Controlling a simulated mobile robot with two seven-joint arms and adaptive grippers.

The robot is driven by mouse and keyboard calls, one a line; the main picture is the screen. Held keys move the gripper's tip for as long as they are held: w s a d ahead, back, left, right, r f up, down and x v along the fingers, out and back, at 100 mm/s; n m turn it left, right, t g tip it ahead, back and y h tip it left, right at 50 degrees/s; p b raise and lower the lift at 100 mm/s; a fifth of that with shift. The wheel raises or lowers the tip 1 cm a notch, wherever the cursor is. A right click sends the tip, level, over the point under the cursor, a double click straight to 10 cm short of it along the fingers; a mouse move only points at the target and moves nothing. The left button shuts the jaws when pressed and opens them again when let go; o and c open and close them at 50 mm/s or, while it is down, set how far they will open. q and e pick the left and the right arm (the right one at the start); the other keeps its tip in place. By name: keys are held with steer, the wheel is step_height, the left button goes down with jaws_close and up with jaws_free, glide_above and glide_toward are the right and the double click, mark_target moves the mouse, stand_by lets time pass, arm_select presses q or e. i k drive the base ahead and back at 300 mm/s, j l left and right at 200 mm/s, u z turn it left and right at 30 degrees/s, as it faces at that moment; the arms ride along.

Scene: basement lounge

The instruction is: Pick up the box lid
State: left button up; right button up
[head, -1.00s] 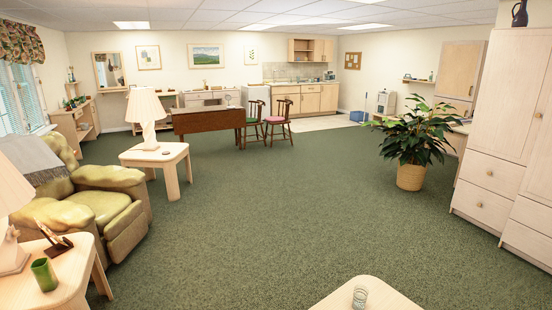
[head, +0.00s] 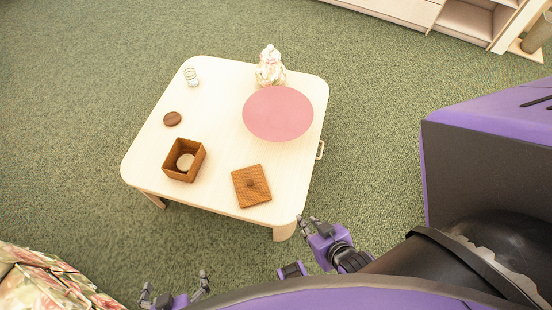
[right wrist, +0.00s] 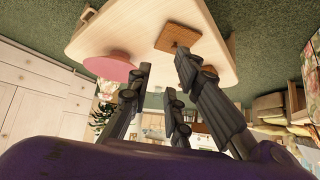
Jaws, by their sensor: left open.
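The box lid (head: 251,188) is a square brown wooden piece with a round knob. It lies flat near the front edge of the low pale table (head: 215,125). In the right wrist view the lid (right wrist: 178,38) shows beyond the fingers. The open wooden box (head: 184,160) stands left of it with something pale inside. My right gripper (head: 315,222) is open and empty, off the table's near right corner, apart from the lid. My left gripper (head: 175,284) is open and empty at the bottom of the head view, in front of the table.
A small brown disc (head: 172,118) and a glass (head: 191,77) are at the left. A floral-covered seat (head: 50,280) is at lower left. Carpet surrounds the table.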

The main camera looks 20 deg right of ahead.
mark_target(251, 187)
steer(key=k+l+z, duration=0.25)
steer(key=i+l, duration=0.15)
steer(key=i+l+u, duration=0.15)
steer(key=u, duration=0.25)
steer(key=i+l+u, duration=0.1)
steer(key=l+u, duration=0.25)
steer(key=j+u, duration=0.1)
steer(key=u, duration=0.85)
